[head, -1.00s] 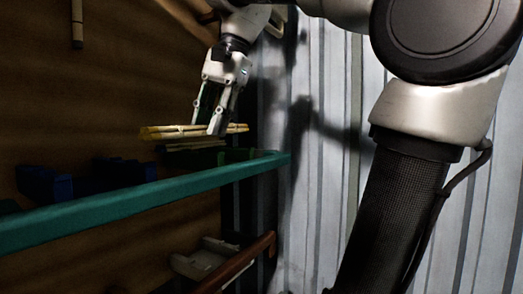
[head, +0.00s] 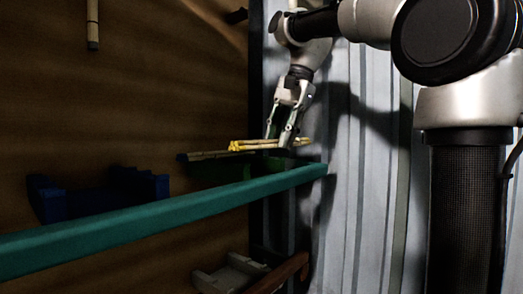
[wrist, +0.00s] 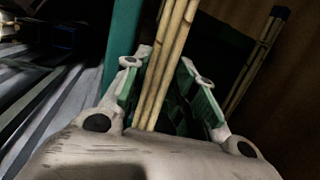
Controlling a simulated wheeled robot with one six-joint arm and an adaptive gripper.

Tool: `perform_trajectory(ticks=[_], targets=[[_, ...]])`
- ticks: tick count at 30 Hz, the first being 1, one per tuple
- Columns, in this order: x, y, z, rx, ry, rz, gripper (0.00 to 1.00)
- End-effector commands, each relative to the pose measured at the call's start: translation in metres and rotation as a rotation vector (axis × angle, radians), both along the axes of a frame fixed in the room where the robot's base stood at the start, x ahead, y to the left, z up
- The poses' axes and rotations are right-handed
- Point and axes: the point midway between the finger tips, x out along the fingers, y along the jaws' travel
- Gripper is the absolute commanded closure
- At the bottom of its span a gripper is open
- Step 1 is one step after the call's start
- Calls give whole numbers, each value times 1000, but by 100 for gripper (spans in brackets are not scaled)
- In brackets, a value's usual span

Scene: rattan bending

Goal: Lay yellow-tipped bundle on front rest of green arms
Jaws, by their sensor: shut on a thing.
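The yellow-tipped bundle (head: 240,146) is a few pale canes with yellow ends. My gripper (head: 280,142) is shut across it and holds it roughly level above the green arms (head: 222,172). In the wrist view the bundle (wrist: 166,62) runs between the green-padded fingers. The green arms are dark and partly hidden behind the teal rail. A second bundle (head: 207,155) with a dark tip lies low at the green arms, beside and below the held one; it also shows in the wrist view (wrist: 258,55), apart from my gripper.
The long teal rail (head: 150,216) crosses in front of the arms. Blue arms (head: 95,198) stand to the left. A pale grey piece (head: 230,275) and a brown bar (head: 283,273) are below. A corrugated wall (head: 350,220) is close on the right.

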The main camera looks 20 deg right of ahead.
Motion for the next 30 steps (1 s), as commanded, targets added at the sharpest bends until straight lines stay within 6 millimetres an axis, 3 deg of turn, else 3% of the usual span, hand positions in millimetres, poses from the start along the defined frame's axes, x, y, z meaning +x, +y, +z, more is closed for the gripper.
perform_trajectory(ticks=[3, 9, 19, 30], targets=[[28, 19, -1, 0, 1, 2, 100], [52, 35, 0, 1, -1, 0, 100], [54, 36, -33, 0, 0, -1, 100], [54, 36, -38, 1, 0, -1, 100]])
